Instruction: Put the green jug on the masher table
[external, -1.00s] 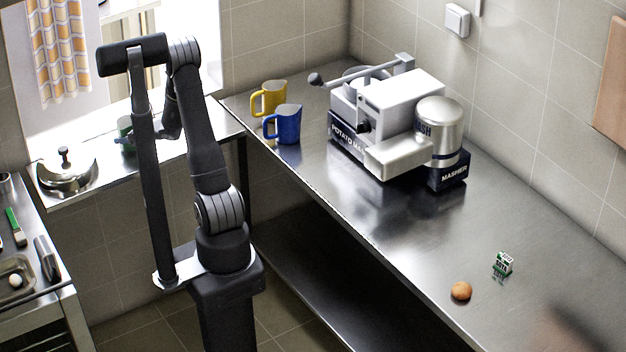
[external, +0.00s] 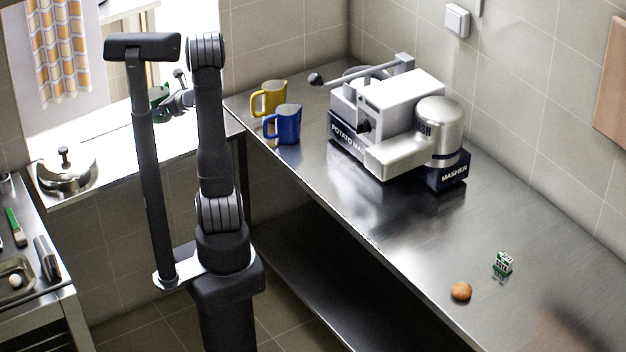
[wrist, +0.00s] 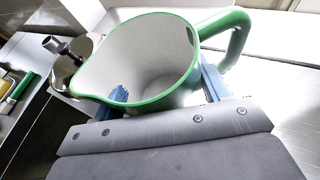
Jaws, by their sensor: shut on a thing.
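The green jug (wrist: 150,62), with a green rim and handle and a pale inside, fills the upper part of the wrist view. My gripper (wrist: 165,92) is shut on it, with blue fingers on either side of its body. In the external view the green jug (external: 157,97) shows only in part beside my gripper (external: 176,103), near the window sill counter; the arm hides the rest. The jug appears empty inside. The masher table (external: 370,220) is the long steel table on the right, carrying the potato masher machine (external: 400,115).
A yellow jug (external: 268,98) and a blue jug (external: 287,124) stand at the table's far left end. An onion-like ball (external: 461,291) and a small green-white box (external: 503,263) lie near the front. The table between machine and ball is clear.

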